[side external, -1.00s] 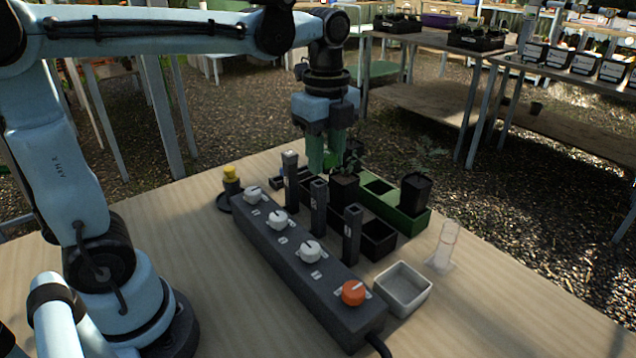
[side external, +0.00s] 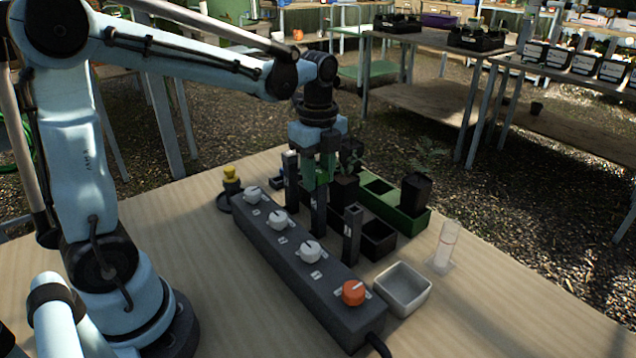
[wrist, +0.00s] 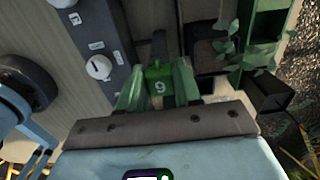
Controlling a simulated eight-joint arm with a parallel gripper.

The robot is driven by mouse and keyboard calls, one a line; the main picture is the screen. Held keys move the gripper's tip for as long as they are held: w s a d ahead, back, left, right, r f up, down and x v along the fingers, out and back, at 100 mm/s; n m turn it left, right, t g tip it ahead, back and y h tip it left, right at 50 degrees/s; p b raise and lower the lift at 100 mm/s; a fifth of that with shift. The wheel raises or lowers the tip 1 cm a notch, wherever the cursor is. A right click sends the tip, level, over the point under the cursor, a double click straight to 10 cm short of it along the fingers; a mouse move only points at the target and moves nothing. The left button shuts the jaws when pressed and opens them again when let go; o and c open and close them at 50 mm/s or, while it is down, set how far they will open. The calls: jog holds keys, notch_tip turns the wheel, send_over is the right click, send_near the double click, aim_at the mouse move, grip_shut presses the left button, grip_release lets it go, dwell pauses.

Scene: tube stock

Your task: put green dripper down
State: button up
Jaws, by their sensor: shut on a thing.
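The green dripper (wrist: 159,86), marked 9, sits between the green fingers of my gripper (wrist: 158,92) in the wrist view. My gripper is shut on it. In the side view my gripper (side external: 318,172) points down at the row of dark upright posts, with its fingertips around the top of the middle post (side external: 318,215). The dripper is mostly hidden there by the fingers. In the wrist view a dark post (wrist: 158,46) shows just beyond the dripper. I cannot tell whether the dripper touches it.
A dark control box (side external: 290,255) with white knobs and an orange knob (side external: 353,292) runs alongside the posts. Potted plants and a green tray (side external: 408,221) stand behind. A grey bin (side external: 404,291) and a clear cylinder (side external: 445,245) are at right. The table's front left is clear.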

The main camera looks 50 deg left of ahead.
aim_at(320, 172)
jog(key=shift+f, duration=0.15)
jog(key=o, duration=1)
notch_tip(320, 172, up, 11)
jog(key=shift+s+d+f+n+t, duration=0.7)
jog(key=shift+s+f+n+t, duration=0.75)
jog(key=shift+n, duration=1.55)
jog(key=shift+s+d+f+n+t, duration=0.9)
jog(key=shift+f+n, duration=0.85)
jog(key=shift+n, duration=1.25)
jog(key=shift+s+d+f+n+t, duration=0.5)
jog(key=shift+s+f+n+t, duration=0.95)
jog(key=shift+n, duration=1.55)
jog(key=shift+s+f, duration=0.15)
jog(key=shift+s, duration=0.05)
